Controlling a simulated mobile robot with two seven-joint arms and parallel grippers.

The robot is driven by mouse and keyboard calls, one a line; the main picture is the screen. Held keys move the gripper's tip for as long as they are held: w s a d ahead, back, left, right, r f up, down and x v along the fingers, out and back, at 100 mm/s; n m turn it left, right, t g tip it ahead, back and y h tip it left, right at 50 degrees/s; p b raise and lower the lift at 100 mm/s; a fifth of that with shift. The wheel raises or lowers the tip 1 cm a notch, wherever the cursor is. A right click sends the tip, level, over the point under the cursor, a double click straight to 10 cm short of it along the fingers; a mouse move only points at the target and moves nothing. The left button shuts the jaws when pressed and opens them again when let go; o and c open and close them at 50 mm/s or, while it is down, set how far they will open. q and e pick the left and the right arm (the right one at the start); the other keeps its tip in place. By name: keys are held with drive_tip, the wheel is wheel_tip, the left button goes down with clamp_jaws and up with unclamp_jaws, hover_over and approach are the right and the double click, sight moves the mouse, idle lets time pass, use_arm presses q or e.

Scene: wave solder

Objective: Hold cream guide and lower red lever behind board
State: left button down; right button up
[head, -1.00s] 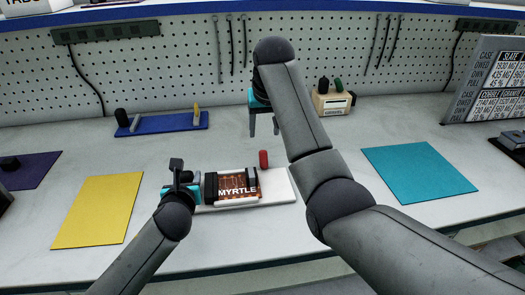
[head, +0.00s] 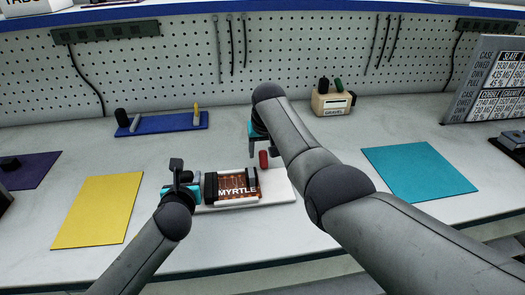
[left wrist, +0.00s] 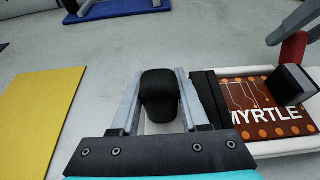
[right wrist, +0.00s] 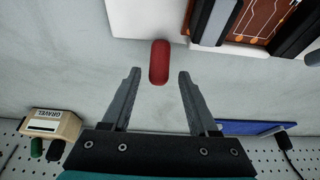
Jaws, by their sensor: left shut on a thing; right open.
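The brown circuit board (head: 238,187) marked MYRTLE sits in the cream guide (head: 280,188). The red lever (head: 263,158) stands upright behind the board; it shows in the right wrist view (right wrist: 159,61). My left gripper (head: 194,188) is at the guide's left end. In the left wrist view it is shut on a black handle (left wrist: 160,95), with a little cream surface showing beneath. My right gripper (right wrist: 158,76) is open behind the red lever. The lever lies in line with the gap between its fingertips, and I see no grip on it. In the head view my right arm partly hides this gripper.
A yellow mat (head: 97,210) lies left and a teal mat (head: 417,171) right. A blue fixture (head: 160,125) and a wooden box (head: 333,102) marked GRAVEL stand at the back before the pegboard. Bare bench lies between them.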

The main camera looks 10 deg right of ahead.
drive_tip(key=shift+f, duration=0.1)
drive_tip(key=shift+c, duration=0.3)
drive_tip(key=shift+a, duration=0.1)
clamp_jaws()
